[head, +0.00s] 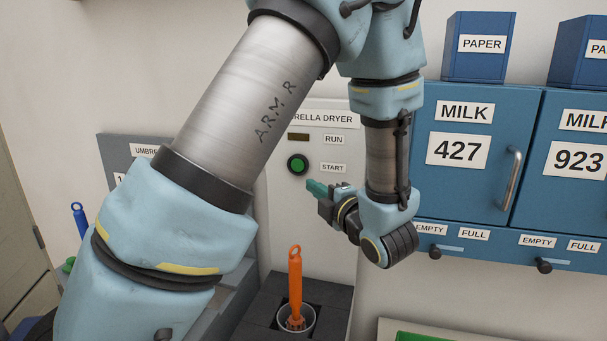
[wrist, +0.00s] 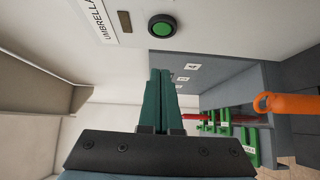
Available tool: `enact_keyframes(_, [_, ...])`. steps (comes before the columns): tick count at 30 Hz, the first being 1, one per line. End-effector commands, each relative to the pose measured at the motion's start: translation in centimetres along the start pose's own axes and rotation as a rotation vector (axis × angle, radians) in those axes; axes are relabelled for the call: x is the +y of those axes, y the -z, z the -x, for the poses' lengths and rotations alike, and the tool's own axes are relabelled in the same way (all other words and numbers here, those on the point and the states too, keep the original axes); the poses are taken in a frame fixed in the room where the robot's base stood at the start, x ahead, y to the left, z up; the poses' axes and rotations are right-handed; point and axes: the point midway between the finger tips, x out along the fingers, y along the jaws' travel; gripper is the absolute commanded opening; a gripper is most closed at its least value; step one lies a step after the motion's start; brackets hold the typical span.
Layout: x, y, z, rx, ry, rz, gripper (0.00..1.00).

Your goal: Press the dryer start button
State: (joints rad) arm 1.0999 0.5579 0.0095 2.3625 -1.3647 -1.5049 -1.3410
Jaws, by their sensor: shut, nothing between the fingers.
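The dryer start button (head: 298,164) is a round green button in a black ring on the pale umbrella dryer panel (head: 338,232), left of the START label (head: 333,168). My gripper (head: 313,187) is just below and right of the button in the head view, pointing left. Its teal fingers are shut and empty. In the wrist view, the green button (wrist: 162,28) is at the top centre, above the shut fingertips (wrist: 160,72). The fingertips look apart from the button. A dark RUN indicator (head: 298,137) sits above the button and looks unlit.
An orange-handled umbrella (head: 295,280) stands in the dryer's round opening below my gripper. Blue milk lockers (head: 470,180) with handles and knobs are close on the right. A grey umbrella rack (head: 125,150) is at the left, partly hidden by my arm.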

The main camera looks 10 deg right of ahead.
Motion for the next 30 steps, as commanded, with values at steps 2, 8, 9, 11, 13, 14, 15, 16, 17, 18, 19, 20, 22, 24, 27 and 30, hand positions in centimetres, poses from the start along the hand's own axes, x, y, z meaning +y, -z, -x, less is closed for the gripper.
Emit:
enact_keyframes(2, [0.1,0.1,-0.7,0.004,0.000,-0.001,0.00])
enact_keyframes(8, [0.2,0.1,-3.9,0.006,0.001,-0.001,0.00])
enact_keyframes(9, [0.3,0.2,-4.8,0.006,0.000,-0.001,0.00])
enact_keyframes(11, [0.3,0.1,-6.0,0.005,0.000,-0.002,0.00])
enact_keyframes(13, [0.3,0.2,-7.5,0.006,0.000,-0.002,0.00])
enact_keyframes(14, [0.3,0.2,-8.1,0.005,0.000,-0.002,0.00])
enact_keyframes(15, [0.3,0.1,-8.9,0.004,0.000,-0.002,0.00])
enact_keyframes(16, [0.2,0.1,-9.5,0.005,0.001,-0.002,0.00])
enact_keyframes(17, [0.2,0.1,-10.1,0.004,0.000,-0.002,0.00])
enact_keyframes(18, [0.3,-0.4,-10.5,0.001,0.000,-0.001,0.00])
enact_keyframes(19, [0.3,-0.8,-10.8,0.001,0.000,-0.001,0.00])
enact_keyframes(20, [0.2,-1.1,-11.1,0.001,0.000,-0.001,0.00])
enact_keyframes(22, [0.2,-1.8,-11.7,0.001,0.001,-0.001,0.00])
enact_keyframes(24, [0.1,-2.2,-12.2,0.001,0.001,0.000,0.00])
enact_keyframes(27, [0.1,-2.6,-12.6,0.001,0.000,0.000,0.00])
enact_keyframes(30, [0.0,-2.8,-12.7,0.001,0.001,-0.001,0.00])
